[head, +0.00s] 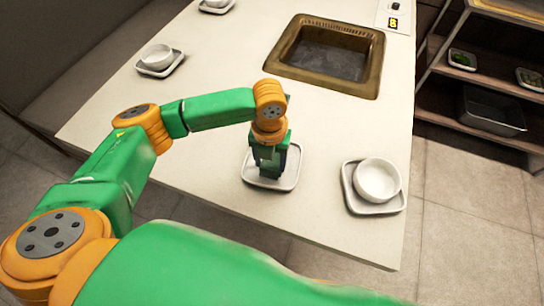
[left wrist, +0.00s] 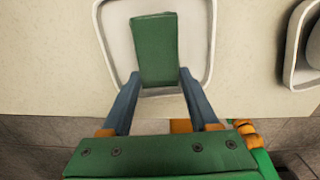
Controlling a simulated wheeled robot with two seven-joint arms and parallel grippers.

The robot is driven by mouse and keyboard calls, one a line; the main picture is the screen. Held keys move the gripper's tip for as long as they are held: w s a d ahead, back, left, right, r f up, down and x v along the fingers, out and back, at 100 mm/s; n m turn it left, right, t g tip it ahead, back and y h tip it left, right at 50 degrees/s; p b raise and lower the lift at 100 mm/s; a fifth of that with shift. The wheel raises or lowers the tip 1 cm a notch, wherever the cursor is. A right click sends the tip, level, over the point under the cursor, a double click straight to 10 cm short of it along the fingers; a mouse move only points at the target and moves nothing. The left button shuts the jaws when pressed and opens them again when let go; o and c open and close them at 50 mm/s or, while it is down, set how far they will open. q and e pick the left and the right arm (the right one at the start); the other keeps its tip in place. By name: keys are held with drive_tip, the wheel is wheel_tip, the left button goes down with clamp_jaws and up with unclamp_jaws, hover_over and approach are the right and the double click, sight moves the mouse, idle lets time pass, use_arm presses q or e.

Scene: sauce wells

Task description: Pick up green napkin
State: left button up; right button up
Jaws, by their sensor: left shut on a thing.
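The green napkin (left wrist: 154,48) shows in the left wrist view as a dark green block over a white square tray (left wrist: 115,38). My left gripper (left wrist: 157,82) has its two blue-grey fingers on either side of the napkin's near end and is shut on it. In the head view my left gripper (head: 270,165) points down over the same tray (head: 291,178), near the table's front edge, and mostly hides the napkin. I cannot tell whether the napkin touches the tray. My right gripper is not in view.
On the pale table (head: 215,55), a white bowl (head: 377,180) on a tray stands at right, another bowl (head: 157,57) at back left. A sunken basin (head: 325,52) lies at the back. A shelf rack (head: 480,90) stands right. The table between basin and front tray is clear beside my arm.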

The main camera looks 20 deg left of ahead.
use_arm(q)
drive_tip(key=shift+r, duration=0.1)
drive_tip(key=shift+r, duration=0.35)
drive_tip(key=w+d+r+b, duration=0.1)
drive_tip(key=w+d+r, duration=0.2)
drive_tip(key=d+r, duration=0.9)
drive_tip(key=shift+w+d, duration=0.15)
drive_tip(key=shift+d, duration=0.65)
